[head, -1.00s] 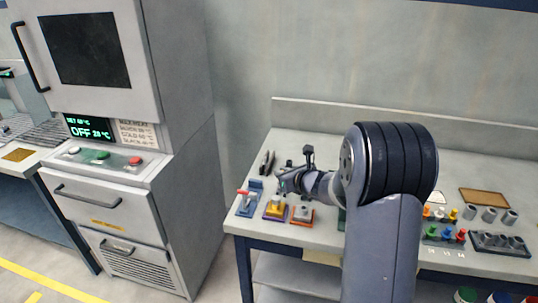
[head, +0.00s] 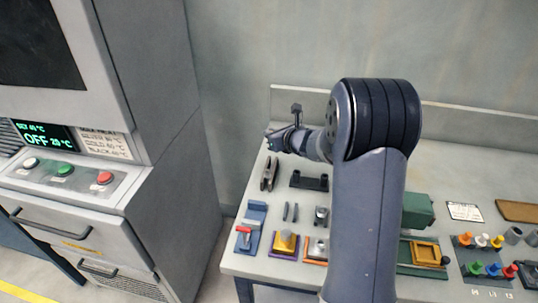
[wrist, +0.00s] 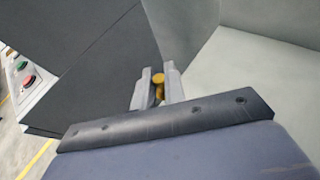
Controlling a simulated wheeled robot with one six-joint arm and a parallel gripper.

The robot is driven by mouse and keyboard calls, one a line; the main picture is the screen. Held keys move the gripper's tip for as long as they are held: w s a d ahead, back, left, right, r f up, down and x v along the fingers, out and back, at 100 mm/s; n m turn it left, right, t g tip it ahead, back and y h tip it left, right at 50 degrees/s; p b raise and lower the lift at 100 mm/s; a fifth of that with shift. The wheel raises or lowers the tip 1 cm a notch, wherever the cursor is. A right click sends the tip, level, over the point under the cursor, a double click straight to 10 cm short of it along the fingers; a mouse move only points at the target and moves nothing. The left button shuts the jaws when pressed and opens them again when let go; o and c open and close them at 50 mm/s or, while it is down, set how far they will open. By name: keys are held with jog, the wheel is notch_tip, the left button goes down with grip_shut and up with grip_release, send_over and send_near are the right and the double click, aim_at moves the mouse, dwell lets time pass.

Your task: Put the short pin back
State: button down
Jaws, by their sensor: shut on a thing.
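My gripper (head: 270,136) is raised over the back left of the bench in the head view. In the wrist view, my gripper (wrist: 158,70) is shut on a small yellow-gold piece (wrist: 159,80), which shows between the two grey fingers. I take it to be the short pin, but most of it is hidden, so its length cannot be told.
Dark tongs (head: 269,173) lie behind. Coloured pegs (head: 480,240) stand at right. A tall grey cabinet (head: 160,90) is left of the bench; the wall is close behind.

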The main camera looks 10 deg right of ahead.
notch_tip(320, 180, down, 9)
jog(key=shift+f, duration=0.1)
dwell(0.3)
jog(key=shift+f, duration=0.2)
jog(key=c, duration=1.5)
grip_release()
jog(key=shift+r, duration=0.1)
jog(key=shift+o, duration=0.2)
jog(key=shift+r, duration=0.1)
jog(key=shift+s+r, duration=0.1)
jog(key=shift+r, duration=0.05)
jog(key=b+v, duration=0.1)
jog(key=v, duration=1.1)
jog(key=shift+b, duration=0.35)
